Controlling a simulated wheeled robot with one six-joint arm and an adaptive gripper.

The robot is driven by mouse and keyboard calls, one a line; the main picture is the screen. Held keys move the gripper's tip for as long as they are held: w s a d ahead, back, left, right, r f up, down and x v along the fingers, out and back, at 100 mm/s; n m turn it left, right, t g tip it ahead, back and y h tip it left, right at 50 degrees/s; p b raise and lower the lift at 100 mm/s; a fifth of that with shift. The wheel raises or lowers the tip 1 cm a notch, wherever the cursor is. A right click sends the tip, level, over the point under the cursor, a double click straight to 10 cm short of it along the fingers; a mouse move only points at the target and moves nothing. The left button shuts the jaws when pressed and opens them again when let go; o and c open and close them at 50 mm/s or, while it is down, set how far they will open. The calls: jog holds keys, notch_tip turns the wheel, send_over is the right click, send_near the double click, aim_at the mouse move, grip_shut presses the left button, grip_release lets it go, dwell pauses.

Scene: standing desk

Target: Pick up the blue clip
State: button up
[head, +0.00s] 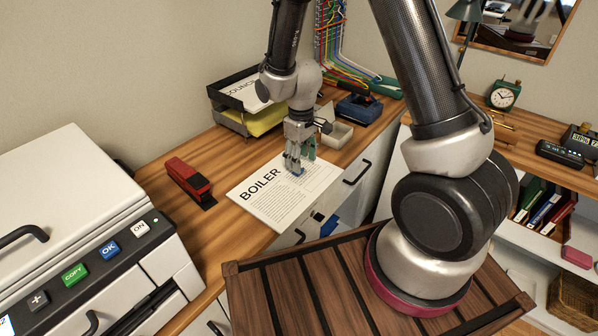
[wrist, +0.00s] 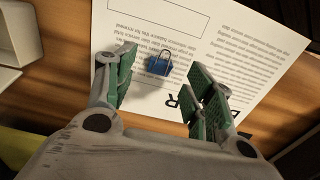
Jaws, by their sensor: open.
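The blue clip (wrist: 159,64) lies on a white printed sheet (head: 262,204) headed BOILER, on the wooden desk. In the wrist view it shows between my two green-padded fingers, a little beyond their tips and closer to the left one. In the head view the clip (head: 297,173) shows as a small blue patch at the fingertips, mostly covered by them. My gripper (head: 298,165) points down over the sheet. In the wrist view my gripper (wrist: 165,90) is open, with nothing held between the fingers. I cannot tell whether a finger touches the clip.
A red stapler (head: 189,182) lies left of the sheet. A paper tray (head: 245,105), a pale open box (head: 337,134) and a blue object (head: 359,108) stand behind. A large printer (head: 90,220) fills the left. Bare desk lies between stapler and tray.

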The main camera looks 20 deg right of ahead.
notch_tip(320, 180, down, 4)
jog(key=shift+a+r, duration=0.15)
jog(key=shift+c, duration=0.2)
jog(key=c, duration=0.8)
jog(key=shift+o, duration=0.2)
